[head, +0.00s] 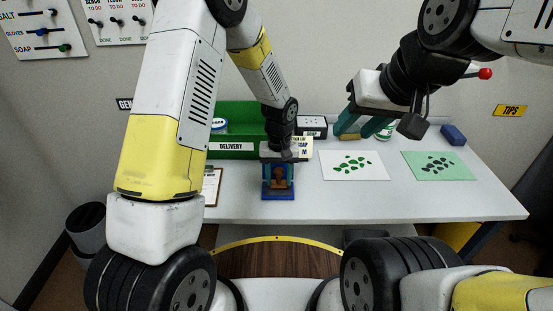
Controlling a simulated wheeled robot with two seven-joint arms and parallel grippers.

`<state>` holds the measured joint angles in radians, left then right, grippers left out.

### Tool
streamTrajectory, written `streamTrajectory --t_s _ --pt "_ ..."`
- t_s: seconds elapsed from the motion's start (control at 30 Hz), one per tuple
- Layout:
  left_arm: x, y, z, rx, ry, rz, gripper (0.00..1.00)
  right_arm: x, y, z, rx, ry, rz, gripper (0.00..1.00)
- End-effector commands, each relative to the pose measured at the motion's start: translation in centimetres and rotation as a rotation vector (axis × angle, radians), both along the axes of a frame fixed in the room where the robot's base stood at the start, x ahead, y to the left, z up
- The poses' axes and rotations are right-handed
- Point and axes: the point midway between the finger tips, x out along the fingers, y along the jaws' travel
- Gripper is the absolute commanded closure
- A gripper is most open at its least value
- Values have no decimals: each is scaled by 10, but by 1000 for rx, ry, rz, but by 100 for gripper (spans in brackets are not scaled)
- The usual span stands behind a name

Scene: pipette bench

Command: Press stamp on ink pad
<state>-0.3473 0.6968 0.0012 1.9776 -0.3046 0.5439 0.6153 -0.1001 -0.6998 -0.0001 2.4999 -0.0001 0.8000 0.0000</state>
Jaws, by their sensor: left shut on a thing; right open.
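The ink pad (278,196) is a small blue block near the front of the white table, left of its middle. The stamp looks upright, directly above the dark middle of the pad. I cannot tell whether its underside touches the pad, since the fingers and the viewing angle hide the contact. My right gripper (361,125) is open and empty, raised above the back of the table with its teal fingers apart.
A green delivery bin (239,114) stands at the back left, behind my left arm. A white sheet (352,173) and a green sheet (440,171) with leaf-like pieces lie to the right. A dark blue block (453,135) sits at the back right. A clipboard (212,187) lies left of the pad.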

Motion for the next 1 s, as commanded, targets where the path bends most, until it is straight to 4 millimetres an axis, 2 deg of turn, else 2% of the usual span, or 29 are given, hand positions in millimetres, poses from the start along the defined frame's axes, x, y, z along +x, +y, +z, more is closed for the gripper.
streamTrajectory --t_s 1.0 --pt "0 0 -7 0 -1 0 92 0 0 0 0 0 0 59"
